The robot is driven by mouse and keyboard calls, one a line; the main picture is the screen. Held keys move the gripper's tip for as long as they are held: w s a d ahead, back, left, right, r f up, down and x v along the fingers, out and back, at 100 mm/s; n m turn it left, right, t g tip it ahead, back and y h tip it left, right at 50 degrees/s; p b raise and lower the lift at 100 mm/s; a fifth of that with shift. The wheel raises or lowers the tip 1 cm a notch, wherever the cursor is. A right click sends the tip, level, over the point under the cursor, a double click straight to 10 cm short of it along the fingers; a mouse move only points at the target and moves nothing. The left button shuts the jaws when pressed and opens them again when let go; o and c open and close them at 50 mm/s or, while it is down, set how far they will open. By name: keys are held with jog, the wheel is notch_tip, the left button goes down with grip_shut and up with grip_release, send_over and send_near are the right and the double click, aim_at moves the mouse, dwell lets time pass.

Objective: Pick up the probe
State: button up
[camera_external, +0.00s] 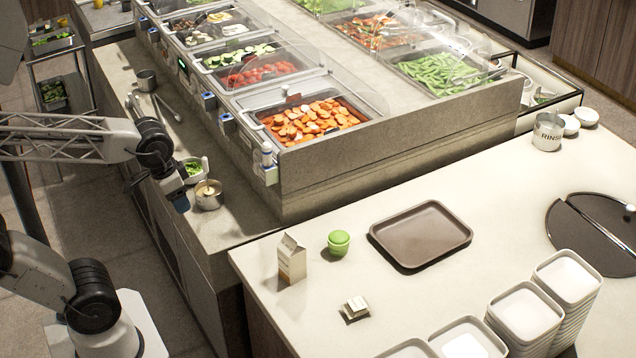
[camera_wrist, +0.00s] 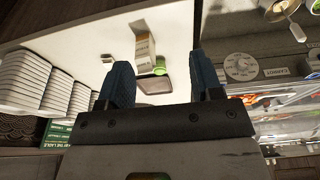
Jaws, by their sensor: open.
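My gripper (camera_external: 181,199) hangs at the left of the salad bar's side ledge, beside a small steel pot. In the wrist view my gripper (camera_wrist: 163,82) shows two dark blue fingers spread apart with nothing held between them. I cannot surely tell which thing is the probe. Similar devices (camera_external: 227,122) sit further along that side. My gripper is apart from all of them.
The steel pot (camera_external: 209,195) and a green-filled container (camera_external: 193,168) stand on the ledge near my gripper. The near counter holds a carton (camera_external: 292,260), a green cup (camera_external: 339,243), a brown tray (camera_external: 385,238) and stacked white dishes (camera_external: 526,314). Clear lids (camera_external: 350,85) cover the wells.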

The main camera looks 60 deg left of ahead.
jog(key=shift+w, duration=0.1)
jog(key=n, duration=0.1)
jog(key=n+t+h, duration=0.8)
jog(key=n+h, duration=0.2)
jog(key=n, duration=1.6)
send_near(266, 147)
notch_tip(266, 147, down, 4)
jog(key=w, duration=0.2)
jog(key=shift+w+d+r, duration=0.1)
jog(key=shift+w+r, duration=0.1)
jog(key=shift+r, duration=0.05)
jog(key=shift+x, duration=1.3)
